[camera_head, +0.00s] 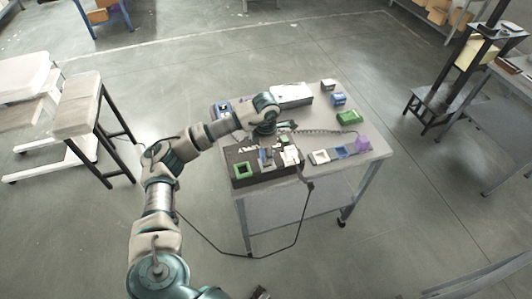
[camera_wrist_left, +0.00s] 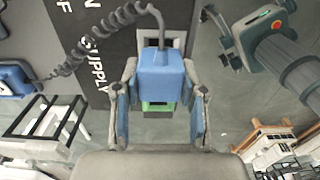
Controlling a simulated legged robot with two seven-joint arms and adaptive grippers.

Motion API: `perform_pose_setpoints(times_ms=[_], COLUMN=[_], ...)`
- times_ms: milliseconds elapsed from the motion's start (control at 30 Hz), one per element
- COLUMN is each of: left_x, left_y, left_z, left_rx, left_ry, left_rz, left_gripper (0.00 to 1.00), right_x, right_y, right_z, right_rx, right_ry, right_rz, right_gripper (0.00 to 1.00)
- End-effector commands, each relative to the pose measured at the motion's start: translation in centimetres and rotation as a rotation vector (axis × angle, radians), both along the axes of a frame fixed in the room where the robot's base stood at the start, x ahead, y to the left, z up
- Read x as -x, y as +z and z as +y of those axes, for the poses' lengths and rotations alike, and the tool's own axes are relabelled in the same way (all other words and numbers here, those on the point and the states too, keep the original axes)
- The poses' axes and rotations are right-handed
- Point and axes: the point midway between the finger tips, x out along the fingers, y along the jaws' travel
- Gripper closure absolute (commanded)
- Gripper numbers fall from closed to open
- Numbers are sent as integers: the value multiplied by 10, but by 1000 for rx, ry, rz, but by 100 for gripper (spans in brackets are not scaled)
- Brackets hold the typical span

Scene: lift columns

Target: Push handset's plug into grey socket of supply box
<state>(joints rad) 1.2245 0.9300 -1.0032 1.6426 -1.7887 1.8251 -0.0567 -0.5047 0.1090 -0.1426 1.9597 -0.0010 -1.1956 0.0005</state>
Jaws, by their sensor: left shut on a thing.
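In the left wrist view my left gripper (camera_wrist_left: 160,110) is shut on the blue plug (camera_wrist_left: 162,75), whose grey coiled cord (camera_wrist_left: 100,28) leaves from its top. The dark supply box (camera_wrist_left: 110,50), with white lettering, lies beyond it. A grey frame, seemingly the grey socket (camera_wrist_left: 180,42), shows behind the plug; whether they touch is hidden. Green (camera_wrist_left: 158,106) shows just below the plug. In the head view my left gripper (camera_head: 265,146) is over the supply box (camera_head: 239,156), right of a green square socket (camera_head: 242,171).
The grey table (camera_head: 372,127) also holds a white box (camera_head: 291,95), blue and green blocks (camera_head: 348,117), and a row with a purple piece (camera_head: 362,144) on the right. A black cable hangs off the front edge. A stool (camera_head: 80,105) stands to the left.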

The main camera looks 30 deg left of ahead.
Motion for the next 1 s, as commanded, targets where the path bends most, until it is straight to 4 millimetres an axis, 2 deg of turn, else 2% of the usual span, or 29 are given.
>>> perform_pose_setpoints(times_ms=[1000], left_x=[0], left_y=[-10], left_z=[-1], left_rx=[-1], left_ry=[0], left_rz=[1], left_gripper=[90], right_x=[1], right_y=[-5], right_z=[0], right_rx=[0], right_ry=[0], right_rz=[3], right_gripper=[60])
